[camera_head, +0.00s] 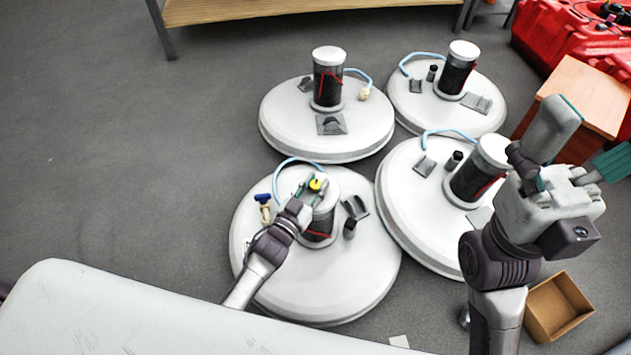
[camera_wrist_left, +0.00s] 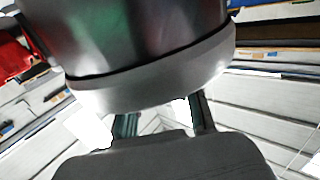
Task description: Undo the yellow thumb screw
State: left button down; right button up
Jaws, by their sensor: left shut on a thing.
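The yellow thumb screw (camera_head: 316,184) is a small yellow knob on top of the dark cylinder (camera_head: 318,228) of the front-left round white tank (camera_head: 365,275). My left gripper (camera_head: 314,187) reaches over this tank, its fingers on either side of the knob, shut on it. In the left wrist view, a large dark cylinder with a grey rim (camera_wrist_left: 150,80) fills the upper part and hides much of the fingers (camera_wrist_left: 160,120); the knob does not show there. My right gripper (camera_head: 596,132) is open and empty at the right, above the floor near a wooden box.
Three similar white tanks with cylinders and blue hoses stand close behind and right (camera_head: 327,130). A blue-handled valve (camera_head: 263,205) sits left of my left gripper. An open cardboard box (camera_head: 556,308), a wooden box (camera_head: 590,90) and red cases (camera_head: 570,40) are at right. The left floor is clear.

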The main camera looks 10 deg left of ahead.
pick_arm(q)
jog(key=shift+n+y, duration=0.6)
jog(key=shift+y, duration=0.3)
jog(key=shift+t, duration=0.3)
jog(key=c, duration=0.8)
grip_release()
jog(key=s, duration=0.4)
jog(key=s+a, duration=0.1)
jog(key=s, duration=0.3)
jog(key=s+a, duration=0.1)
jog(key=s, duration=0.2)
jog(key=shift+s, duration=0.4)
